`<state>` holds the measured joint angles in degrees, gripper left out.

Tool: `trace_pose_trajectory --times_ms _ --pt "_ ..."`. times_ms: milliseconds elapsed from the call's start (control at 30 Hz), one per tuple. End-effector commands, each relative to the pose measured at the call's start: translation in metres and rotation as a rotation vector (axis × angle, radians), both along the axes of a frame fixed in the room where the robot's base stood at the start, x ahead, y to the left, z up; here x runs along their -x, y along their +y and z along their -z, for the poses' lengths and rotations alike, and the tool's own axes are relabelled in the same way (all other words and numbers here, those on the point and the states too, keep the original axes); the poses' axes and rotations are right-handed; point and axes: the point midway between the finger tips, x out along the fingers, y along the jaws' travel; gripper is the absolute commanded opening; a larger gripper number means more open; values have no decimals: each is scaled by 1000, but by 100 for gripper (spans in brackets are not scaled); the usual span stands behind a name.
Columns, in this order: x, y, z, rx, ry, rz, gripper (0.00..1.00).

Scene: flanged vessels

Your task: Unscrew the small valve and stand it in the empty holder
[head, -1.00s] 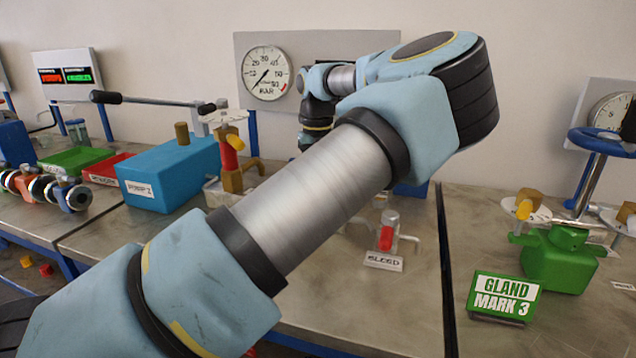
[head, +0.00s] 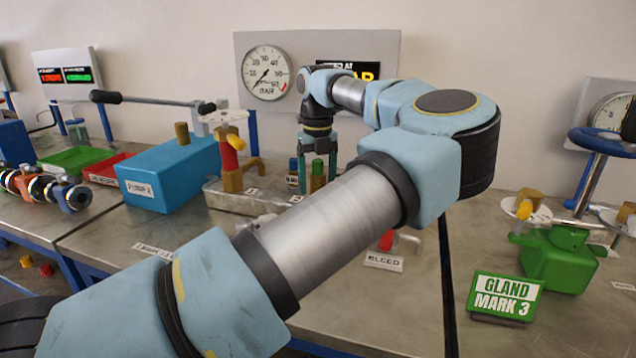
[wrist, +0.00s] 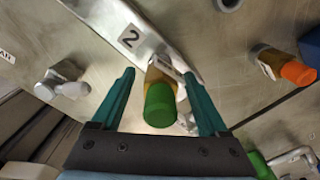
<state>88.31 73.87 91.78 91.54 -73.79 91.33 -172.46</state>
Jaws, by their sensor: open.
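A small brass cylinder with a green cap (head: 317,170) stands at the right end of a metal tray (head: 245,204); it looks like a small valve. My gripper (head: 318,168) is above and around it, jaws open and pointing down. In the wrist view the green-capped piece (wrist: 160,104) sits between the two teal fingers (wrist: 163,100), with gaps on both sides. The tray shows there with a "2" label (wrist: 129,38). A red-capped fitting (head: 386,240) by the "BLEED" label is mostly hidden behind my arm. I cannot tell which holder is empty.
A green vessel (head: 560,262) with a "GLAND MARK 3" sign (head: 503,298) is at right. An orange-capped brass piece (wrist: 290,68) and a grey fitting (wrist: 62,82) flank my gripper.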

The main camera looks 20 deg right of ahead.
Motion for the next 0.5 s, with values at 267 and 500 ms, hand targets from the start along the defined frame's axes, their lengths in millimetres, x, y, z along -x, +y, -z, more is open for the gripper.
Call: trace_pose_trajectory --times_ms 267,500 --pt "-1 0 -34 -1 -3 0 77" --pt "-1 0 -81 -1 -2 0 77"
